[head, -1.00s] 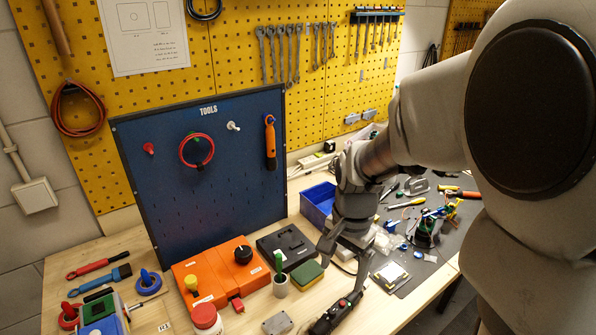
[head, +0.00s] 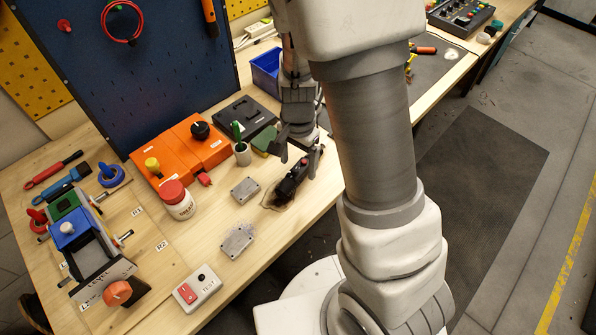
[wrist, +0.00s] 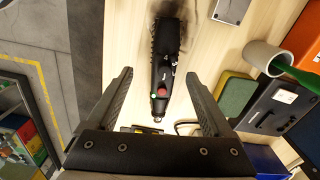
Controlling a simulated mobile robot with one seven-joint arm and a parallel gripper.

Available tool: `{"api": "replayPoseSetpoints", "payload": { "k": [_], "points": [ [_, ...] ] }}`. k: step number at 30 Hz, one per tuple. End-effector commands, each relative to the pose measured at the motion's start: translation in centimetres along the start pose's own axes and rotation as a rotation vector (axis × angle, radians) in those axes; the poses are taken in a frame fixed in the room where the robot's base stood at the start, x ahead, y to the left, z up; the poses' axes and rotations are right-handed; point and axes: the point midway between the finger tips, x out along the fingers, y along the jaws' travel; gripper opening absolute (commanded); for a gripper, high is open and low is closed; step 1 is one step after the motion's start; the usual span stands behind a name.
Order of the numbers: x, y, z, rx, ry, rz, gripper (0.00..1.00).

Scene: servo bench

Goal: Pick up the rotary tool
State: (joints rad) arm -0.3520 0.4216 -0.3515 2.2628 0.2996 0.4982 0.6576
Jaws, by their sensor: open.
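The rotary tool (head: 291,180) is black with a red button and lies on the wooden bench near its front edge, on a dark stained patch. In the wrist view the rotary tool (wrist: 165,55) points lengthwise toward my gripper, its red-button end nearest. My gripper (head: 298,152) is open, at the rear end of the tool in the head view. In the wrist view my gripper (wrist: 159,74) has one finger on each side of the tool's near end, with clear gaps. I cannot tell its exact height above the tool.
A grey cup (head: 242,154) with a green item, a green sponge (head: 265,139) and a black case (head: 244,119) stand left of and behind my gripper. Grey metal boxes (head: 244,189) lie left of the tool. The bench's front edge is close on the right.

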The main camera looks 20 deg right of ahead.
Motion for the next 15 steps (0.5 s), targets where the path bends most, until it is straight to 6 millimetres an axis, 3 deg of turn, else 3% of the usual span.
{"api": "replayPoseSetpoints", "payload": {
  "k": [10, 15],
  "points": [
    [4.0, -0.6, -0.5, 0.002, -0.002, 0.003, 0.85],
    [5.1, -0.6, -0.5, 0.000, -0.001, 0.001, 0.85]
  ]
}}
